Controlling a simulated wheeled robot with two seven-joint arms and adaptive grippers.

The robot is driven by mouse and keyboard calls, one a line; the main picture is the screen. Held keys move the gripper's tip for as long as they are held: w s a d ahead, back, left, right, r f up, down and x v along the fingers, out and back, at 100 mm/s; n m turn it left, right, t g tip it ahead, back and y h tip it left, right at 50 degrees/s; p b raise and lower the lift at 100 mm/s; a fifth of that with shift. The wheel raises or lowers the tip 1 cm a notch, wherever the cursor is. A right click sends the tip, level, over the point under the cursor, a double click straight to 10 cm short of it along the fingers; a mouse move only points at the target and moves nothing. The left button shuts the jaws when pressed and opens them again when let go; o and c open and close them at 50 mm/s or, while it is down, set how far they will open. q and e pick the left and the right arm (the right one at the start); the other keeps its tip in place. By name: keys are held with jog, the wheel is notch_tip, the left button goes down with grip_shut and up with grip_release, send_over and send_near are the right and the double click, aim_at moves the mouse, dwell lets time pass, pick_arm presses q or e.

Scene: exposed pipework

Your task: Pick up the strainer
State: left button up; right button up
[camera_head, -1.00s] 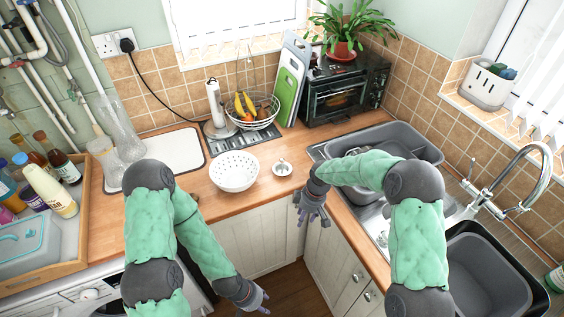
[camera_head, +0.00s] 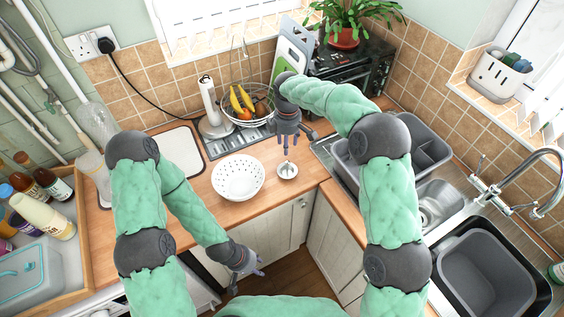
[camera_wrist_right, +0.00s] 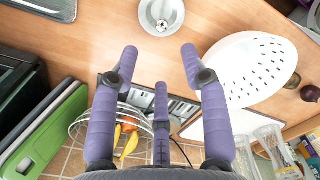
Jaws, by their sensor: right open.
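A small round metal strainer (camera_head: 287,170) with a central knob lies on the wooden worktop near its inner corner. It also shows at the top of the right wrist view (camera_wrist_right: 162,14). My right gripper (camera_head: 288,143) is above and just behind it, fingers pointing down. In the right wrist view its fingers (camera_wrist_right: 160,62) are spread and empty, with the strainer beyond the tips. A white colander with holes (camera_head: 238,177) stands left of the strainer, apart from it. My left gripper (camera_head: 246,268) hangs low in front of the cabinets, its fingers apart and empty.
A wire fruit basket (camera_head: 247,108), a paper towel holder (camera_head: 211,108) and upright cutting boards (camera_head: 290,55) stand behind. A black toaster oven (camera_head: 362,75) and grey sink basin (camera_head: 425,150) lie right. The worktop around the strainer is mostly clear.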

aim_at(288, 162)
jog(key=f, duration=1)
jog(key=shift+s+d+f+b, duration=0.2)
jog(key=shift+s+f+b, duration=0.1)
jog(key=shift+s+b, duration=0.1)
grip_shut()
